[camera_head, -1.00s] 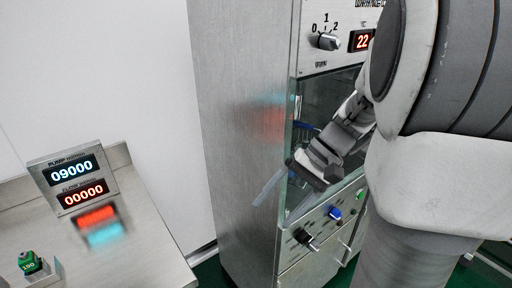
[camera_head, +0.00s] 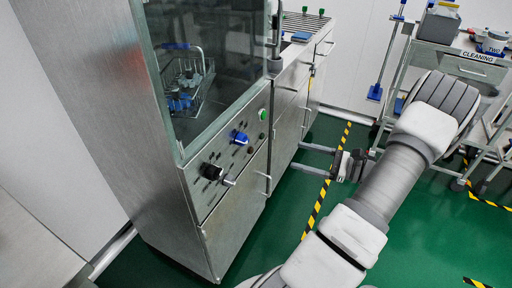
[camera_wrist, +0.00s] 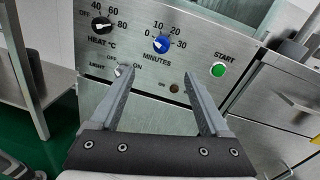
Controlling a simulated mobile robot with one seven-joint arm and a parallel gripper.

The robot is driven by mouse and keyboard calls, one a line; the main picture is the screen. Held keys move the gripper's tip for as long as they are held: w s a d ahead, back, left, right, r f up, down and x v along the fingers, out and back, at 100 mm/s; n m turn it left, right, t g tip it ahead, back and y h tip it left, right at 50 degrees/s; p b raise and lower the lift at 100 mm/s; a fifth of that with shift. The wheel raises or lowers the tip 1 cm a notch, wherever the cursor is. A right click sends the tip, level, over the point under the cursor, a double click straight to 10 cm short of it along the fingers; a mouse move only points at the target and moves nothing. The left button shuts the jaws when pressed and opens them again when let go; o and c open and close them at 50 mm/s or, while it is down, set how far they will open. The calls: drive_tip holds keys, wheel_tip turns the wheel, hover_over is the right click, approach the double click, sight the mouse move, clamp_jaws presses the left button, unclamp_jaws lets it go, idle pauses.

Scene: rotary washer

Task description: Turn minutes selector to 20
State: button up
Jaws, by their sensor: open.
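The minutes selector is a round blue knob (camera_wrist: 161,44) on the steel panel, with 0, 10, 20 and 30 printed around it. I cannot tell for sure which number its mark points to. In the head view the blue knob (camera_head: 239,137) sits below the glass window. My gripper (camera_wrist: 158,65) is open and empty, its two fingers pointing at the panel. In the wrist view the knob shows just beyond the gap between the fingertips. In the head view my gripper (camera_head: 297,157) is to the right of the panel, apart from the knob.
A black heat knob (camera_wrist: 102,24), a light switch (camera_wrist: 123,70) and a green start button (camera_wrist: 218,69) surround the selector. A glass window (camera_head: 205,65) is above the panel. A cleaning cart (camera_head: 470,62) stands at the right. Green floor lies open below my arm.

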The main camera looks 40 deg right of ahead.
sight(248, 141)
drive_tip(key=b+x, duration=0.1)
drive_tip(key=x, duration=0.7)
drive_tip(key=b+x, duration=0.2)
drive_tip(key=x, duration=0.7)
drive_tip(key=shift+w+d, duration=0.2)
clamp_jaws()
